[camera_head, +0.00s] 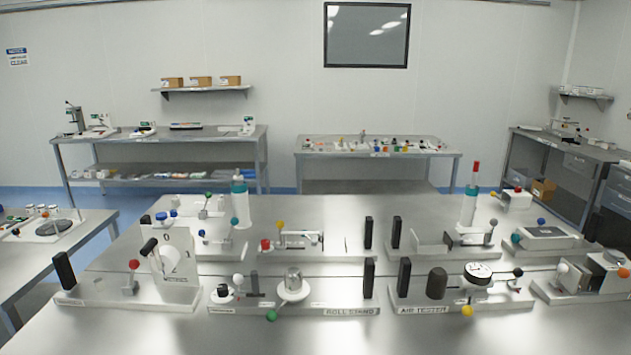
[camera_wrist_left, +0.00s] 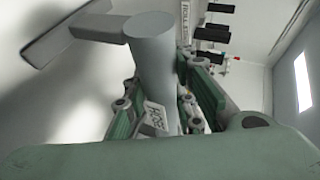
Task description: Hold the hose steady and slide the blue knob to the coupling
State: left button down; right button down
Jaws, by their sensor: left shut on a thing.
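In the left wrist view my left gripper (camera_wrist_left: 160,104) has its green fingers on either side of a smooth grey cylinder (camera_wrist_left: 152,62) and is shut on it. A tag reading HOSE (camera_wrist_left: 155,116) shows between the fingers, beside the cylinder. A flat grey bar (camera_wrist_left: 62,32) extends from the cylinder's top toward the upper left. In the head view several small blue knobs show, one (camera_head: 201,233) at left and one (camera_head: 541,221) at right. I cannot tell which is the task's knob. The coupling cannot be made out. My right gripper is in neither view.
A metal bench (camera_head: 420,335) holds several labelled fixtures, including a roll stand (camera_head: 310,308) and an air tester (camera_head: 480,300). Upright black blocks (camera_head: 404,277) stand among them. The bench's front strip is bare. Side and back tables stand beyond.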

pick_arm(q)
jog(key=shift+s+a+f, duration=0.1)
jog(key=shift+f, duration=0.3)
jog(key=c, duration=1.7)
grip_release()
jog(key=o, duration=0.3)
jog(key=shift+w+r, duration=0.2)
jog(key=shift+r, duration=0.05)
jog(key=v, duration=1.2)
